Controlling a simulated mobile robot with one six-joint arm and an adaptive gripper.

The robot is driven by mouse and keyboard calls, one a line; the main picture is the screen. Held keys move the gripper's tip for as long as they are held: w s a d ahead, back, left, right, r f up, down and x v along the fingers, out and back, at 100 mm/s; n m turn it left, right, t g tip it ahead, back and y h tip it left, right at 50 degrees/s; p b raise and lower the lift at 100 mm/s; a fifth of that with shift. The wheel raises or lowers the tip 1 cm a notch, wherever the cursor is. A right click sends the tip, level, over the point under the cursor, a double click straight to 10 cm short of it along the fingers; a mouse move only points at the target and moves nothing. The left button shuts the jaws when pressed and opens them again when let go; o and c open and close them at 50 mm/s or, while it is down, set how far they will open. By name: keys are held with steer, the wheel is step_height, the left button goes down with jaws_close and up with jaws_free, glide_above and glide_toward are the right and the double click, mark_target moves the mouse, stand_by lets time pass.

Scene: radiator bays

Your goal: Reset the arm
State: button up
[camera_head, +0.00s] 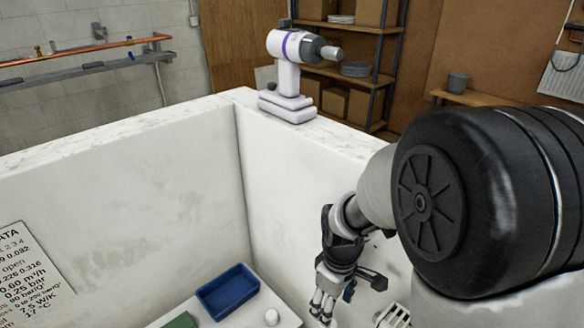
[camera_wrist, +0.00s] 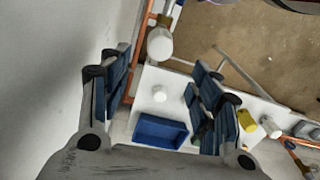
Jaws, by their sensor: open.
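My gripper (camera_head: 323,305) hangs at the lower right of the head view, near the right edge of a white board. In the wrist view my gripper (camera_wrist: 163,70) is open, its two blue-padded fingers spread apart with nothing between them.
White bay walls (camera_head: 170,170) enclose the board at the left and back. A white and purple tool (camera_head: 290,60) stands on the wall top. A yellow cylinder (camera_wrist: 246,121), a white valve knob (camera_wrist: 160,43) and copper pipe (camera_wrist: 134,75) lie near the fingers in the wrist view.

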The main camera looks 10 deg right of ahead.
steer(key=s+r+m+t, duration=0.4)
steer(key=s+r+m, duration=0.4)
steer(key=s+r, duration=0.7)
steer(key=shift+r+t, duration=0.3)
steer(key=shift+r, duration=1.05)
